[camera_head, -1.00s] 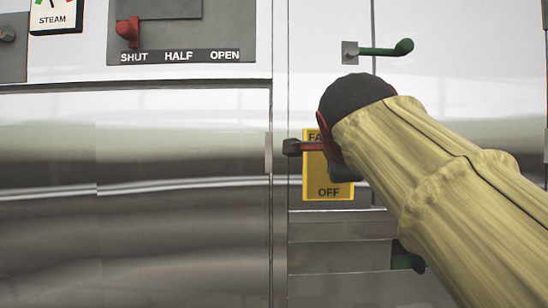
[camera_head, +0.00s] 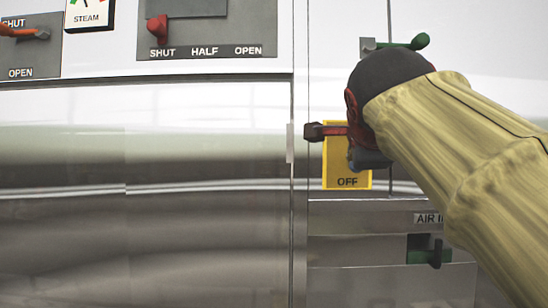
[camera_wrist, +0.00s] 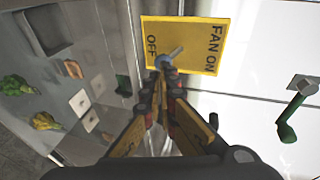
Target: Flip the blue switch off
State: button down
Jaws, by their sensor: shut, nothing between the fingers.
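The yellow fan plate (camera_head: 334,174) is on the metal front, partly covered by my gripper and arm in the head view. Its FAN ON and OFF labels show in the wrist view, where the plate (camera_wrist: 202,67) appears rotated. A small switch (camera_wrist: 174,54) with a grey lever and a bit of blue at its base sits on the plate near OFF; the lever points up and right in that view. My gripper (camera_wrist: 166,72) is shut and empty, its fingertips overlapping the switch base; contact is unclear. In the head view my gripper (camera_head: 316,131) points left across the plate.
A green handle (camera_head: 408,42) is above right of the plate, and another green lever (camera_head: 429,256) below right. A red lever (camera_head: 158,29) stands at SHUT, upper left. An orange lever (camera_head: 22,32) is at far left. The broad metal door is clear.

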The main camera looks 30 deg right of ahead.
jog(key=p+v, duration=0.1)
jog(key=v, duration=0.7)
jog(key=shift+s+r, duration=0.25)
jog(key=shift+r, duration=0.1)
